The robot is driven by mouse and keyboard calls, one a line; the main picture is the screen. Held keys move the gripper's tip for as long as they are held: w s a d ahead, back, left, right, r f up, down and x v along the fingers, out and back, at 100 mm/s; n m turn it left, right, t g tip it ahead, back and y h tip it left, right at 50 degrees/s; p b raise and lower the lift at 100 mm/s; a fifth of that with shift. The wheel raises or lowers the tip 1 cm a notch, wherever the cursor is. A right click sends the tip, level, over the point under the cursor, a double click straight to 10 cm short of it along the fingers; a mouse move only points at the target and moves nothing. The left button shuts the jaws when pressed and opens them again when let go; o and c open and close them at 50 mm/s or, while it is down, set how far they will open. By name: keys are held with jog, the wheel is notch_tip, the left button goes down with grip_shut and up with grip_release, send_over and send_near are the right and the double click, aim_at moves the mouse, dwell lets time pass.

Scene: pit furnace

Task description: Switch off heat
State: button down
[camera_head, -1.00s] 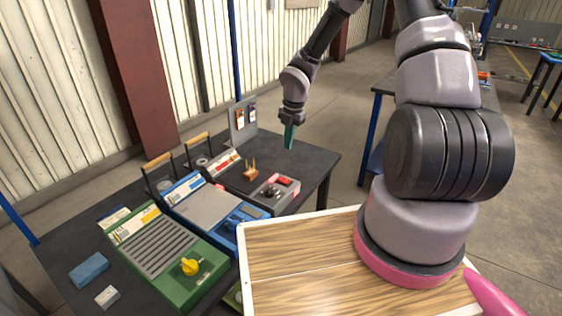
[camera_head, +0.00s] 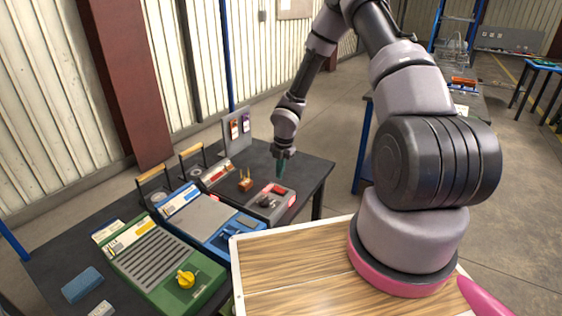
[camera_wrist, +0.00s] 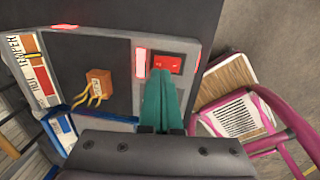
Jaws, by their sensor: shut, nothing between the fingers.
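The furnace unit is dark with a grey control panel (camera_head: 284,203) at the far right end of the row on the bench. A red rocker switch (camera_wrist: 168,62) sits on that panel, with a lit red lamp strip (camera_wrist: 141,62) to its left in the wrist view. My gripper (camera_head: 280,174) is over the panel in the head view, pointing down. In the wrist view its teal fingers (camera_wrist: 162,82) are shut and empty, tips just short of the switch; I cannot tell if they touch. Part of the panel is hidden behind the fingers.
An orange block with yellow prongs (camera_wrist: 99,87) sits on the unit's dark top. A blue unit (camera_head: 207,212) and a green unit with a yellow knob (camera_head: 186,279) stand to the left. A wooden-topped board (camera_head: 300,256) is in front. Blue block (camera_head: 82,285) lies at the left.

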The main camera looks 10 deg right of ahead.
aim_at(278, 188)
jog(key=shift+w+a+f, duration=0.1)
jog(key=shift+w+f, duration=0.05)
jog(key=shift+f, duration=0.95)
jog(key=shift+w+a+f, duration=0.1)
jog(key=shift+f, duration=1)
jog(key=shift+s+f, duration=0.1)
jog(key=shift+f, duration=0.1)
jog(key=shift+s+d+r, duration=0.1)
jog(key=shift+s+d, duration=0.4)
jog(key=shift+r, duration=0.1)
